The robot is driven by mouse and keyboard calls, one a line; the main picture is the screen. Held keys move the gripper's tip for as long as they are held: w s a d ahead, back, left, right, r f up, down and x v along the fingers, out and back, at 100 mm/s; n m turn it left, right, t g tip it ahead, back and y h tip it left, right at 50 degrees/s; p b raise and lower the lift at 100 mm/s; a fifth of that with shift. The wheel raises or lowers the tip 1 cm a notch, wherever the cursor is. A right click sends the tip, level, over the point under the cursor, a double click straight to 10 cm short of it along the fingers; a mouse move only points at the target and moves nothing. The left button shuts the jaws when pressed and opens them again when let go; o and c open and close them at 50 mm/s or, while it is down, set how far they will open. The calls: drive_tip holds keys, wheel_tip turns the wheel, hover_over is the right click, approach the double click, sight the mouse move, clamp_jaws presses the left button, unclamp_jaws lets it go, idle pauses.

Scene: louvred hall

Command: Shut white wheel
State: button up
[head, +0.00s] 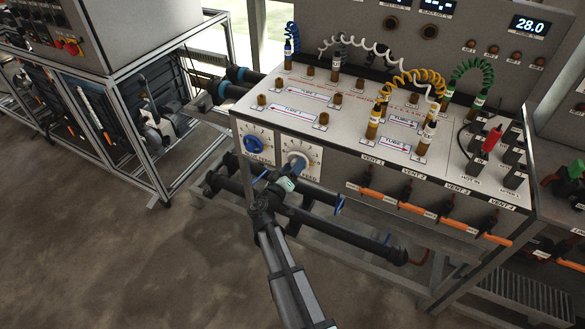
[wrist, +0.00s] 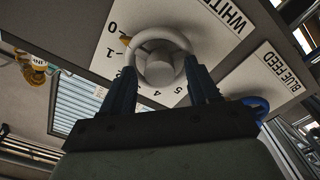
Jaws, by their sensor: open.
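The white wheel (head: 297,159) is on a white dial plate on the front of the grey console, right of the blue wheel (head: 254,145). In the wrist view the white wheel (wrist: 158,42) shows as a pale ring with a round hub on a numbered plate, with a yellow mark at its edge near the 0. My gripper (head: 287,178) is at the wheel's lower side in the head view. In the wrist view my gripper (wrist: 161,68) is open, its two dark fingers at either side of the wheel's near part. Whether they touch the rim is unclear.
The blue wheel also shows in the wrist view (wrist: 258,106), near the BLUE FEED label. Dark pipes (head: 345,232) run below the console front. Open floor (head: 130,260) lies at left.

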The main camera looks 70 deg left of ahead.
drive_tip(key=v, duration=1.3)
drive_tip(key=shift+s+d, duration=0.25)
drive_tip(key=shift+d, duration=0.05)
idle(1.1)
